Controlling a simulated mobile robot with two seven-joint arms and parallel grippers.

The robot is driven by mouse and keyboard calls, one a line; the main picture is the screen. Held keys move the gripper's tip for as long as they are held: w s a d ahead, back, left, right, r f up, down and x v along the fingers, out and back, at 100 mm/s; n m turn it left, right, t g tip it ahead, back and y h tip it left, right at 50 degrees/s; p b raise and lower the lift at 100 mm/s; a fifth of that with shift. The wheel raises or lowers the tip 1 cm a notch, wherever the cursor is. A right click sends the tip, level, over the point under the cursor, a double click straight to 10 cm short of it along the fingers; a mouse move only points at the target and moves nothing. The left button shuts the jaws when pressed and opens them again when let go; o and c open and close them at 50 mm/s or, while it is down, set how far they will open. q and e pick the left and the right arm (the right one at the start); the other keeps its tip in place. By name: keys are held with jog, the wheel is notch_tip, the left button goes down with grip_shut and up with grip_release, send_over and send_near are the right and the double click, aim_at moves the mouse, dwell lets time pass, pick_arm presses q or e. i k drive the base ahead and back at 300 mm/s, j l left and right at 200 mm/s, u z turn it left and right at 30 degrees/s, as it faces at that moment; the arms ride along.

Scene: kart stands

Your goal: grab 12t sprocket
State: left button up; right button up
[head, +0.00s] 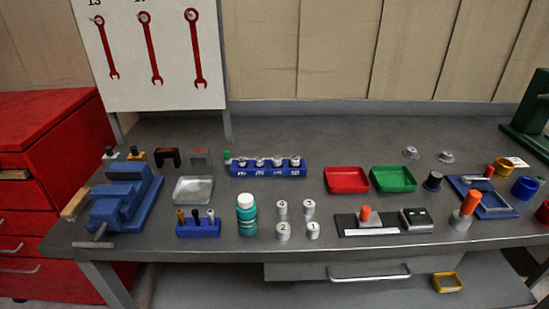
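Two small grey toothed-looking parts, likely sprockets, lie apart at the back right of the grey workbench (290,130). One is the left sprocket (411,153), the other the right sprocket (446,157). They are too small for me to read a tooth count or label, so I cannot tell which is the 12t one. Neither of my grippers is in view.
A red tray (347,180) and a green tray (393,179) stand in front of the sprockets. A dark cylinder (433,181) and a blue frame (483,197) are nearby. A green machine (530,120) stands far right.

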aim_at(411, 153)
jog(key=l+u, duration=0.2)
jog(key=l, duration=1.4)
jog(key=l+u, duration=0.25)
jog(key=l, duration=1.4)
jog(key=i+l, duration=0.45)
jog(key=i+l+u, duration=0.05)
